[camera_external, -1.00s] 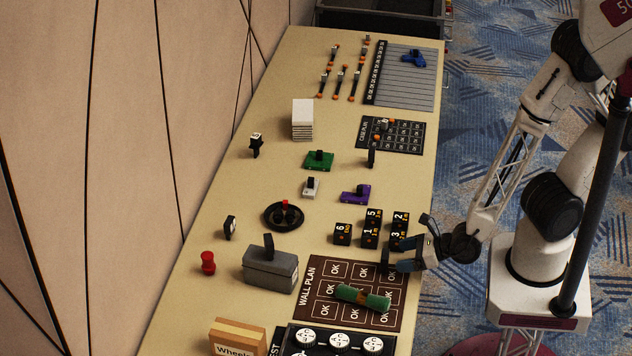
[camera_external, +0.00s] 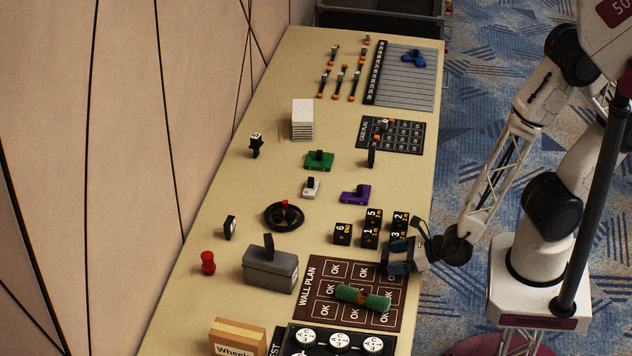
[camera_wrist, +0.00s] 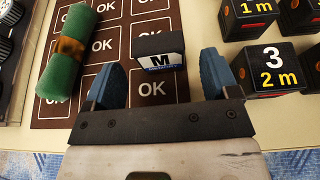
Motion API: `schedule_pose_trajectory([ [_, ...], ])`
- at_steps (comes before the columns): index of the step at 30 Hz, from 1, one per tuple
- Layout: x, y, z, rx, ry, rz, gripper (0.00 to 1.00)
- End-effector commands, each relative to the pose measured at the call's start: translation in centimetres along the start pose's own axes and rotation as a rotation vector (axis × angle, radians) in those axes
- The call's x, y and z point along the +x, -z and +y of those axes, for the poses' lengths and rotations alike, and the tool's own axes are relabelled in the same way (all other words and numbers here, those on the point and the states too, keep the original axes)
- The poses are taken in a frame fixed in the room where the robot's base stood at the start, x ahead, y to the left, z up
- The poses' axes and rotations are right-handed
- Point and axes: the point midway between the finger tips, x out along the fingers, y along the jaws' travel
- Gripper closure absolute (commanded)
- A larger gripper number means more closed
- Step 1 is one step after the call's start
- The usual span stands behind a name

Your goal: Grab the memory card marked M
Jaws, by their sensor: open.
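The memory card marked M (camera_wrist: 162,64) stands on the dark wall plan mat in the wrist view, with a black top and a white front label. My gripper (camera_wrist: 161,74) is open, with one blue finger on each side of the card. The card is free between the fingers, with a gap on both sides. In the camera_external view my gripper (camera_external: 396,263) is low at the right edge of the wall plan mat (camera_external: 312,270). The card is hard to make out there, largely hidden by the gripper.
Black numbered cubes (camera_wrist: 270,68) stand close to the right finger in the wrist view. A green roll (camera_wrist: 68,55) lies on the mat to the left. A grey box (camera_external: 270,272) stands left of the mat in the camera_external view.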

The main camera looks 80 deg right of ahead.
Motion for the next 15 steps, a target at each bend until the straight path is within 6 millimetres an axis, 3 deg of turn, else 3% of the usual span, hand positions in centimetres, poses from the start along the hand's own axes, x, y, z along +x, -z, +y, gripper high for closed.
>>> schedule_pose_trajectory([
  [8, 0.2, 0.0, 0.0, 0.000, 0.000, 0.000, 0.19],
  [15, 2.2, -0.2, -0.1, 0.001, 0.002, 0.000, 0.19],
])
